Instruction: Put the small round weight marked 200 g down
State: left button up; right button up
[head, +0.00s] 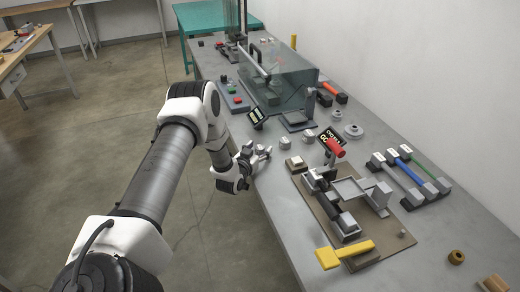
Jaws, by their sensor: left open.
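My left gripper (264,153) is open over the near-left edge of the grey bench, its fingertips pointing right. Two small pale round weights stand to the right of its fingertips: one (284,143) close by and another (309,136) farther right. They look apart from the fingers. The markings are too small to read, so I cannot tell which one is the 200 g weight. Whether anything lies between the fingers is hard to see. My right gripper is not in view.
The grey bench (456,222) holds a brown fixture board with a red-handled clamp (336,148) and yellow lever (345,254). A clear-covered machine (282,80) stands farther back. Cable samples (405,180) lie at right.

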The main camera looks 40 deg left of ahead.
pick_arm(q)
grip_shut()
dwell(0.3)
jog(key=shift+a+r+b, duration=0.1)
jog(key=shift+r+b, duration=0.1)
jog(key=shift+b, duration=0.1)
jog(key=f+v, duration=0.2)
jog(key=v, duration=1.5)
jog(key=shift+s+f, duration=0.2)
jog(key=shift+s, duration=0.4)
